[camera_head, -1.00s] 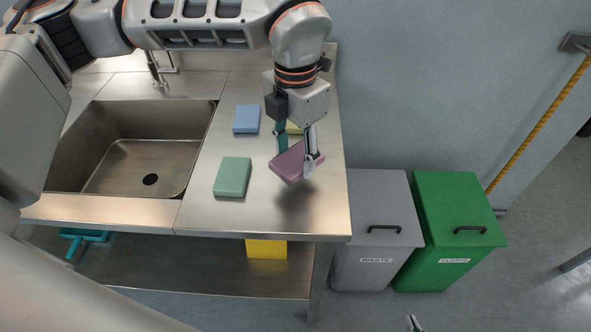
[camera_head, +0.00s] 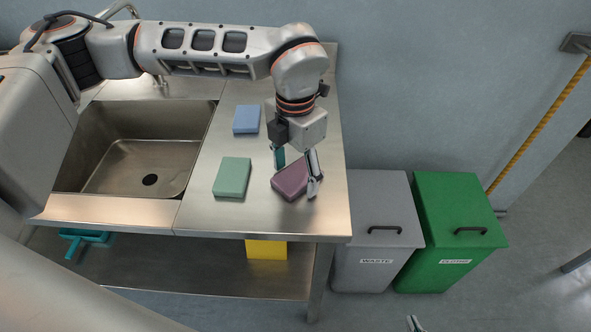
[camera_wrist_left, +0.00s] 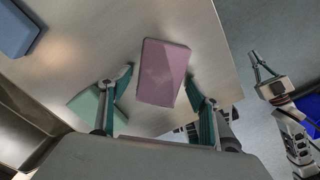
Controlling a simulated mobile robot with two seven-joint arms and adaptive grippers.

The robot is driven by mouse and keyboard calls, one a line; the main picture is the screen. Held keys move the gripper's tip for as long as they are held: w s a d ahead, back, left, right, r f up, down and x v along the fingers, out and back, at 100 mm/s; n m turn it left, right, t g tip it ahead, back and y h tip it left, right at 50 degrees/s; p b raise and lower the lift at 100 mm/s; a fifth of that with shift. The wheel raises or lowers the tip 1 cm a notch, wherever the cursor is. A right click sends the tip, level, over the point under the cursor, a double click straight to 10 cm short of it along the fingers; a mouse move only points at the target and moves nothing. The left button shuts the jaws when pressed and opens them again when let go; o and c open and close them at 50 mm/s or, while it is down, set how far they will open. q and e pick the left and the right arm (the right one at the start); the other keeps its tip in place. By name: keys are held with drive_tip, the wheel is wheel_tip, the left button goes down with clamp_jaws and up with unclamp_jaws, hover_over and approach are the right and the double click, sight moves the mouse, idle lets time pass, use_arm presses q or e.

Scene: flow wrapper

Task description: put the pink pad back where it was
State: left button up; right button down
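The pink pad (camera_head: 291,181) lies on the steel counter (camera_head: 262,218), right of the green pad (camera_head: 232,177). My left gripper (camera_head: 297,172) is above the pink pad, pointing down, with one finger on each side of it. In the left wrist view, the pink pad (camera_wrist_left: 162,72) shows between the spread fingers of my left gripper (camera_wrist_left: 158,78). A gap shows on its left side; the right finger is very close to its edge. My right gripper (camera_wrist_left: 263,68) is off the counter at the right, too small to judge its opening.
A blue pad (camera_head: 246,119) lies behind the green pad. The sink (camera_head: 140,150) is at the left. A grey waste bin (camera_head: 376,215) and a green bin (camera_head: 457,215) stand right of the counter. The counter's front and right edges are close to the pink pad.

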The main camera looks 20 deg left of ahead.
sight(295, 176)
use_arm(q)
drive_tip(key=shift+r, duration=0.2)
wheel_tip(295, 176, up, 12)
idle(0.6)
drive_tip(key=shift+r+p, duration=0.1)
drive_tip(key=shift+p, duration=0.2)
